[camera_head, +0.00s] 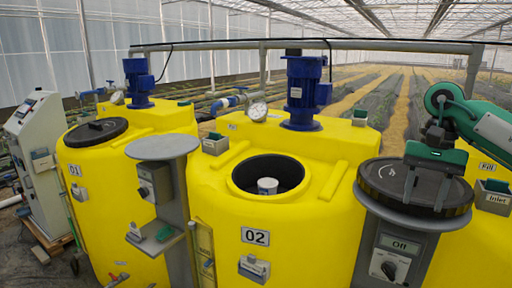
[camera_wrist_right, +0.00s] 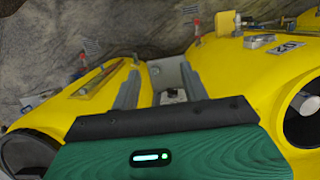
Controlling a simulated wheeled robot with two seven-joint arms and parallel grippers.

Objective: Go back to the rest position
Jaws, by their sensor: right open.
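My right gripper (camera_head: 424,198) comes in from the right on a green arm, its two grey fingers pointing down in front of or over a black lid (camera_head: 375,180). The fingers are apart with nothing between them; I cannot tell whether they touch the lid. The black lid lies flat on a grey stand (camera_head: 399,240) with a dial and an "Off" display. My left gripper is not in view.
Yellow tank 02 (camera_head: 215,190) stands uncovered in the middle, a pale cylinder (camera_head: 267,185) in its dark opening. Tank 01 (camera_head: 95,175), with a black lid, is at left. A bare round grey stand top (camera_head: 163,146) lies between them. Blue motors (camera_head: 303,95) and a pipe rise behind.

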